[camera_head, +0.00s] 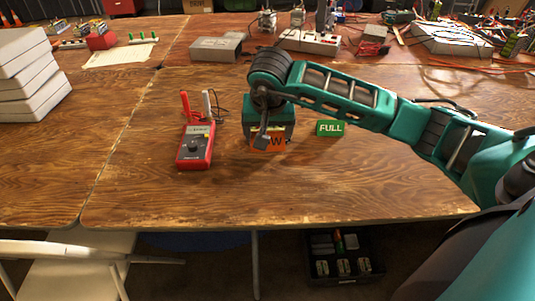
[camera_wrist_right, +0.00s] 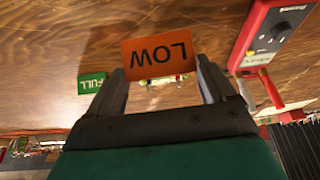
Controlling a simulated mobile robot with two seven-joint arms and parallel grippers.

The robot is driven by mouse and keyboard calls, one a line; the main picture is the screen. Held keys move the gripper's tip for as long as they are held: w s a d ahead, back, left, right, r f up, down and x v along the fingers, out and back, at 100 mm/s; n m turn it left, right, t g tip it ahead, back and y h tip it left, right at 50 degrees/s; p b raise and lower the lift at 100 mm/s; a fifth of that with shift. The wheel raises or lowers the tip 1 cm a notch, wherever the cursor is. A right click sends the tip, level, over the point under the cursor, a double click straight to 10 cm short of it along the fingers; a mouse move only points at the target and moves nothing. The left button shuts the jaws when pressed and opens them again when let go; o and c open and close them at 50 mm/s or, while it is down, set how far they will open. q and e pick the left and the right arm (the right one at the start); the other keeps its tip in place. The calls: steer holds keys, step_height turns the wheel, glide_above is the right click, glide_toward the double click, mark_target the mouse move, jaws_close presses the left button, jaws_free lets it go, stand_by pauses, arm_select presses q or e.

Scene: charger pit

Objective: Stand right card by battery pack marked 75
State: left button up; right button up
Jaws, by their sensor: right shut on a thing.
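My right gripper (camera_head: 270,138) points down over the middle of the table. It is shut on an orange card marked LOW (camera_head: 278,146), which sits between its fingertips with its printed side toward me. The LOW card (camera_wrist_right: 160,54) reads upside down in the right wrist view. I cannot tell whether its lower edge touches the table. A green card marked FULL (camera_head: 330,128) stands on the table just right of the gripper; it also shows in the wrist view (camera_wrist_right: 91,83). I cannot make out a battery pack or its mark; the hand covers the space behind the card. My left gripper is out of view.
A red multimeter (camera_head: 195,147) with its probes lies close left of the gripper. A grey box (camera_head: 216,47) and a white power strip (camera_head: 310,41) lie farther back. White boxes (camera_head: 30,75) are stacked at the left. The table's front is clear.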

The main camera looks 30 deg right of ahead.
mark_target(268, 148)
step_height(268, 148, down, 3)
step_height(268, 148, down, 3)
steer(key=shift+f+b, duration=0.2)
steer(key=shift+b, duration=0.15)
steer(key=shift+f, duration=0.35)
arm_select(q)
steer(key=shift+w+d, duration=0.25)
arm_select(e)
steer(key=shift+f, duration=0.15)
steer(key=o, duration=0.8)
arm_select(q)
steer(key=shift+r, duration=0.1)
